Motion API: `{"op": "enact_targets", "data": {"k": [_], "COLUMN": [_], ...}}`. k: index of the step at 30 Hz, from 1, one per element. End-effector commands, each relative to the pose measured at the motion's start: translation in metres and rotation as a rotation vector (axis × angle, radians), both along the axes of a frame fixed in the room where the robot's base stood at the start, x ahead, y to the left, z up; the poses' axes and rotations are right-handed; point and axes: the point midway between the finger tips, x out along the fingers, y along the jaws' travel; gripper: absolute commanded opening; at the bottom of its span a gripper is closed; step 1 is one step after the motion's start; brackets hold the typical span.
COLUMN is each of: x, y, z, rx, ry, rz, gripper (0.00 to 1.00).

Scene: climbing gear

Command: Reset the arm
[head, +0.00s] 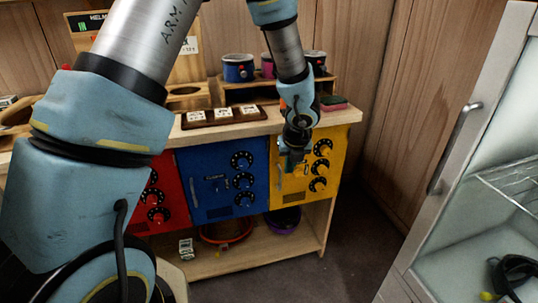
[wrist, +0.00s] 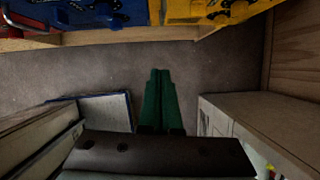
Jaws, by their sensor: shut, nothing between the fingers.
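My gripper (head: 287,163) hangs in front of the yellow cabinet door (head: 327,147), near its edge with the blue cabinet door (head: 221,190). In the wrist view the two green fingers (wrist: 158,72) lie side by side with no gap and nothing between them. They show against the bare grey floor. The upper part of my arm fills the left of the head view and hides part of the bench. I cannot tell in the head view how far the fingertips are from the yellow door.
A wooden bench (head: 245,128) holds cups, including a blue one (head: 238,69), and a tray of white cards. A purple bowl (head: 283,221) sits on its lower shelf. A glass-fronted cabinet (head: 480,180) with a metal handle stands at right. Floor between is clear.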

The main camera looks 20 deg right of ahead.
Motion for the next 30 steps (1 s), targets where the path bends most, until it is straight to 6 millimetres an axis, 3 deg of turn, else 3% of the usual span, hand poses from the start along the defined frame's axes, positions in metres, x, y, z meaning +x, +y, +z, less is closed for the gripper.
{"op": "enact_targets", "data": {"k": [5,8,11,14,18,22,24,27,28,30], "x": [0.003,0.014,0.027,0.031,0.010,-0.021,-0.034,-0.047,-0.049,-0.052], "y": [0.007,0.036,0.090,0.160,0.254,0.310,0.326,0.339,0.341,0.343], "z": [0.004,0.015,0.033,0.055,0.083,0.098,0.103,0.108,0.108,0.109], "rx": [-0.010,-0.051,-0.134,-0.256,-0.464,-0.644,-0.715,-0.784,0.782,0.768], "ry": [0.004,0.019,0.045,0.072,0.096,0.107,0.113,0.120,-0.120,-0.118], "rz": [0.046,0.234,0.602,1.111,1.910,2.547,2.793,3.024,-3.011,-2.953], "gripper": [0.00,0.00,0.00,0.00,0.00,0.00,0.00,0.00,0.00,0.00]}}
